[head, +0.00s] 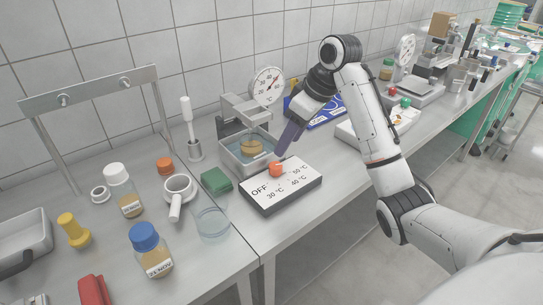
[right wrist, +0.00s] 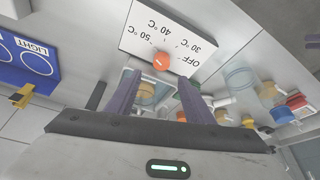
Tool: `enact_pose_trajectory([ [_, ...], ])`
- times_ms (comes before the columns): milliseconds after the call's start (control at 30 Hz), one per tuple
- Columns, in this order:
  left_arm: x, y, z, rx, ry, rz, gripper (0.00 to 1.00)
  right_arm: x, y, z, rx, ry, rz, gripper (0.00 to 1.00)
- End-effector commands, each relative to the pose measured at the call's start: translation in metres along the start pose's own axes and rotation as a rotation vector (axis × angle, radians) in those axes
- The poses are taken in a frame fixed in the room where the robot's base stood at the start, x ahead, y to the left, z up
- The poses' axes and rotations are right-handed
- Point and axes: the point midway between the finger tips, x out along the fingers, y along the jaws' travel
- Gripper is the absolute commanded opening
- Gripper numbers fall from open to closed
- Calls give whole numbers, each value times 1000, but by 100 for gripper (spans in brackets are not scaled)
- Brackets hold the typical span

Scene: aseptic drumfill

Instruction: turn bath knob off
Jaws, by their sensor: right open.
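The orange bath knob (head: 277,169) sits on the top of a white control box (head: 270,203) marked OFF, 30 °C, 40 °C and 50 °C. My right gripper (head: 283,153) points down just above the knob. In the right wrist view the two fingers of the gripper (right wrist: 159,80) are apart, and the knob (right wrist: 161,61) shows just beyond their tips, roughly between them. I cannot tell whether a finger touches it. I cannot make out which mark the knob points to. The water bath (head: 240,157) stands behind the box with a tan item in it. My left gripper is not in view.
A green block (head: 216,181) and a glass dish (head: 212,222) lie left of the box. A dial gauge (head: 268,86) stands behind the bath. A blue LIGHT panel (right wrist: 27,62) is near the gripper. The bench's front edge runs close before the box.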

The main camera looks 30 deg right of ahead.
Motion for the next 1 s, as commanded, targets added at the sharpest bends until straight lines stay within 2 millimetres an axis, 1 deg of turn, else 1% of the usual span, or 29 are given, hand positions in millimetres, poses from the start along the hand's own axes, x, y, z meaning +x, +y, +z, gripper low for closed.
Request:
enact_pose_trajectory([
  [33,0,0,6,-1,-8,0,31,10,-2,0,1,0,-7,48],
  [100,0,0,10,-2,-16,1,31,21,-2,1,1,-2,-7,48],
  [300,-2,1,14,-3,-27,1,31,59,-1,2,2,-5,-4,48],
  [400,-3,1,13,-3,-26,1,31,74,-2,1,0,-4,-4,48],
  [500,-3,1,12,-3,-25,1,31,84,-1,1,1,-4,-2,48],
  [667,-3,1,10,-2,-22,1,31,92,-1,1,0,-3,-1,48],
  [900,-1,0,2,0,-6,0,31,92,-1,1,0,-2,0,48],
  [967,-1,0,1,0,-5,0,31,92,-1,1,0,-2,0,38],
  [1000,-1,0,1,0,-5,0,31,92,-1,1,0,-2,0,31],
])
